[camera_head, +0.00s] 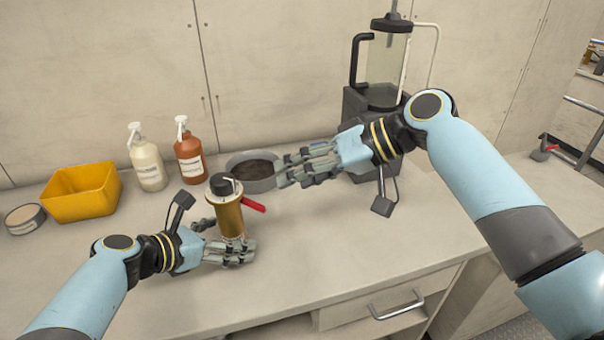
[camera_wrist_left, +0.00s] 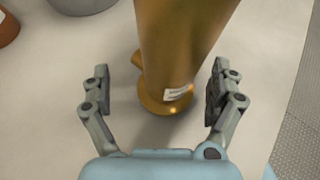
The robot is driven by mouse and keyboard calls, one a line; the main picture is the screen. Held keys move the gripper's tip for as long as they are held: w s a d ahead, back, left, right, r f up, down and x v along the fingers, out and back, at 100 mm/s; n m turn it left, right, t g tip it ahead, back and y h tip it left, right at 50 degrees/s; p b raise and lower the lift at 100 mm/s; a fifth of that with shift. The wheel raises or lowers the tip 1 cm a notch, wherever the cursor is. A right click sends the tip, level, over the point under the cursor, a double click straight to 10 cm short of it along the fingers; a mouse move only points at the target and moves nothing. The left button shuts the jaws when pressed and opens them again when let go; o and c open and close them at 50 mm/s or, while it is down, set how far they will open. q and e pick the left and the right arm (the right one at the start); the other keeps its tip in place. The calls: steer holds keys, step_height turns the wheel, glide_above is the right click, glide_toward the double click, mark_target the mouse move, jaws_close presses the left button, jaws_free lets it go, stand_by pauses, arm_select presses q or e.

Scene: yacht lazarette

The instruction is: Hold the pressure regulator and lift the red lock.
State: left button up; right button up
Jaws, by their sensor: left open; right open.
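The pressure regulator (camera_head: 229,215) is a brass cylinder with a dark top, standing upright on the counter. Its red lock (camera_head: 254,205) is a short lever sticking out to the right near the top. My left gripper (camera_head: 226,240) is open low around the regulator, one finger on each side. In the left wrist view the brass body (camera_wrist_left: 180,50) stands between the open fingers (camera_wrist_left: 158,92), with gaps visible on both sides. My right gripper (camera_head: 286,171) is open and empty, above and to the right of the red lock, apart from it.
A grey round bowl (camera_head: 262,183) sits behind the regulator. A yellow bin (camera_head: 82,192), a round tin (camera_head: 25,219), a cream bottle (camera_head: 149,168) and an orange-brown bottle (camera_head: 189,161) stand left. A blender-like machine (camera_head: 388,65) stands behind my right arm. The front counter (camera_head: 330,245) is clear.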

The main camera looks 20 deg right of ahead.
arm_select(q)
steer(key=shift+w+d+f, duration=0.25)
steer(key=shift+d, duration=0.05)
steer(key=shift+s, duration=0.1)
steer(key=c, duration=1.5)
steer(key=o, duration=1.1)
steer(key=shift+c, duration=0.2)
steer(key=shift+s+a+r, duration=0.3)
steer(key=shift+a+r, duration=0.05)
steer(key=shift+a, duration=0.2)
steer(key=shift+w+d, duration=0.1)
steer(key=shift+d, duration=0.05)
steer(key=shift+w+d+f, duration=0.25)
steer(key=shift+d+f, duration=0.1)
